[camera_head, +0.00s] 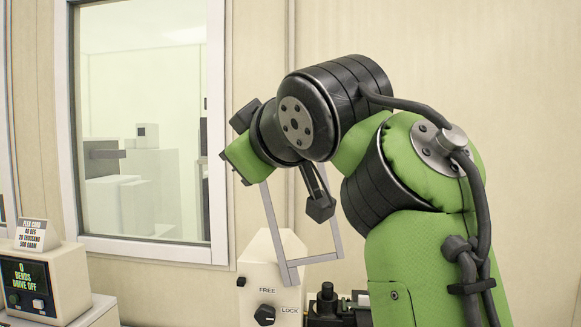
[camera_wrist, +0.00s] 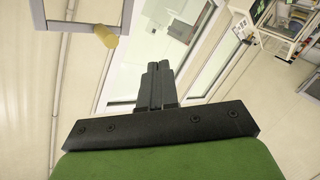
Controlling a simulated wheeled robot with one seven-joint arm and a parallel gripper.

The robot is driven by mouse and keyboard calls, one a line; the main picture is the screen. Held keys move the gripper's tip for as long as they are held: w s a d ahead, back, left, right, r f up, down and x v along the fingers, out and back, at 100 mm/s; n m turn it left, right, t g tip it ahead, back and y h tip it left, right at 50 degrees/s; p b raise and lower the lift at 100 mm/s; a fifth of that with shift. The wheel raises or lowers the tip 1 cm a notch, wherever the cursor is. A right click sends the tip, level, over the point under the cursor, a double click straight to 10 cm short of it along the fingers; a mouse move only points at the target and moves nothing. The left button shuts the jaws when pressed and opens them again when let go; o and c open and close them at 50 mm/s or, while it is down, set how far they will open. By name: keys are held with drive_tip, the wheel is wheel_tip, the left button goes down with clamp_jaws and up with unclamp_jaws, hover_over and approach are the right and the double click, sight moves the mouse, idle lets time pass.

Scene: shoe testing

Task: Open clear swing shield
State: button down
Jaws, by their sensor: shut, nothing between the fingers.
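The clear swing shield shows in the head view as a grey rectangular frame (camera_head: 272,222), partly hidden behind my arm. Its lower bar hangs tilted in front of a cream machine housing. In the wrist view a grey frame corner (camera_wrist: 92,22) shows at the top left, with a yellowish knob (camera_wrist: 106,37) by it. My gripper (camera_wrist: 158,68) is shut and empty, its two dark fingers together. The knob is up and left of the fingertips in that view, apart from them.
The cream housing (camera_head: 257,262) carries FREE and LOCK labels and a black dial (camera_head: 265,315). A display box (camera_head: 58,280) with a card on top stands at the lower left. A framed window (camera_head: 222,200) is in the wall behind. A shelf unit (camera_wrist: 285,22) shows at the wrist view's upper right.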

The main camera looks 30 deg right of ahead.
drive_tip(key=s+d+f+m+t+b, duration=0.15)
drive_tip(key=s+d+m, duration=0.35)
drive_tip(key=m, duration=1)
drive_tip(key=s+d+f+m+t+b, duration=0.1)
drive_tip(key=s+d+f+m+t, duration=0.3)
drive_tip(key=m, duration=1)
drive_tip(key=w+a+r+h+p, duration=0.1)
drive_tip(key=w+r+p, duration=0.2)
drive_tip(key=w, duration=0.8)
drive_tip(key=shift+a+r+g, duration=0.2)
drive_tip(key=shift+r+g, duration=0.25)
drive_tip(key=shift+r, duration=0.05)
drive_tip(key=shift+w+d, duration=0.1)
